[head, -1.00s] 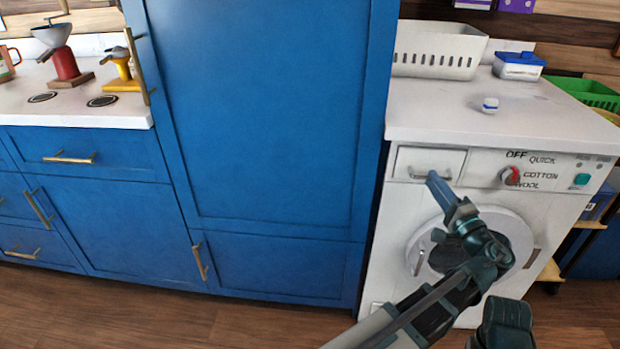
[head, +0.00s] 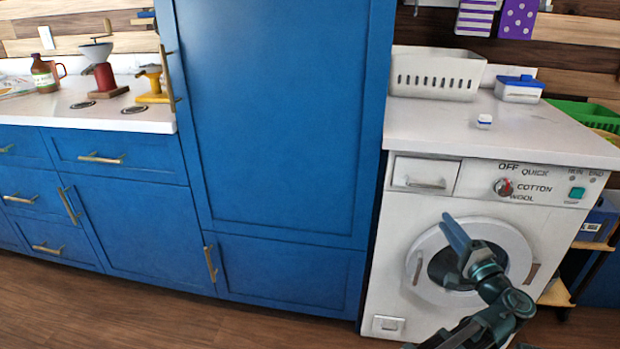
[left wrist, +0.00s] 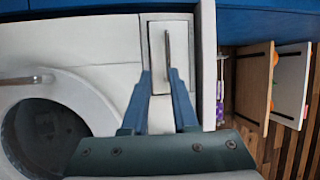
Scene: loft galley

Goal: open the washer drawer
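The white washer (head: 395,250) stands right of the tall blue cabinet. Its drawer (head: 408,170) is at the upper left of its front and looks shut, with a grey bar handle (head: 426,184). My left gripper (head: 455,230) is in front of the round door, below and right of the drawer in the head view. In the left wrist view the drawer (left wrist: 156,38) and its handle (left wrist: 168,48) lie ahead of my left gripper (left wrist: 160,76). Its blue fingers are apart with nothing between them. My right gripper is not in view.
A white basket (head: 436,75), a blue-lidded box (head: 519,90) and a small white-and-blue item (head: 484,121) stand on the washer top. The blue cabinet (head: 280,120) borders the washer's left.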

